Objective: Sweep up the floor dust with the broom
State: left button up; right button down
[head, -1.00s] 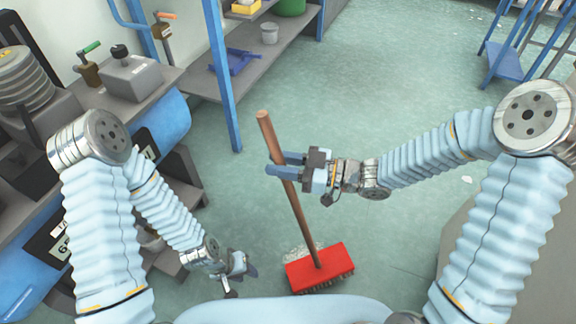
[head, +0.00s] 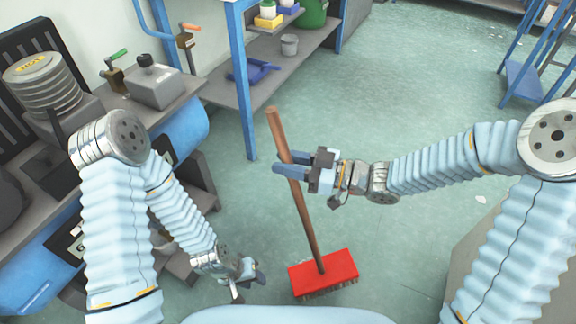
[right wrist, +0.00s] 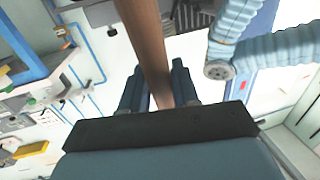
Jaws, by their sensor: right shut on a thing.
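The broom has a brown wooden handle (head: 305,222) and a red rectangular head (head: 324,274) with bristles facing down at the floor. It stands nearly upright, its top leaning left. My right gripper (head: 282,170) is shut around the upper handle; the right wrist view shows the handle (right wrist: 150,50) between the two fingers (right wrist: 158,92). My left gripper (head: 258,278) hangs low, left of the broom head and apart from it; its jaw opening is unclear. A pale dust fleck (head: 480,198) lies on the floor at the right. No pale patch shows around the broom head now.
A grey workbench with machines (head: 155,85) stands at the left. A shelf (head: 305,60) holds a blue dustpan (head: 252,71) and a grey bucket (head: 290,45). A blue rack (head: 525,80) is at the far right. The middle floor is open.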

jog(key=shift+r, duration=1.05)
jog(key=shift+r, duration=1.4)
jog(key=shift+f, duration=0.1)
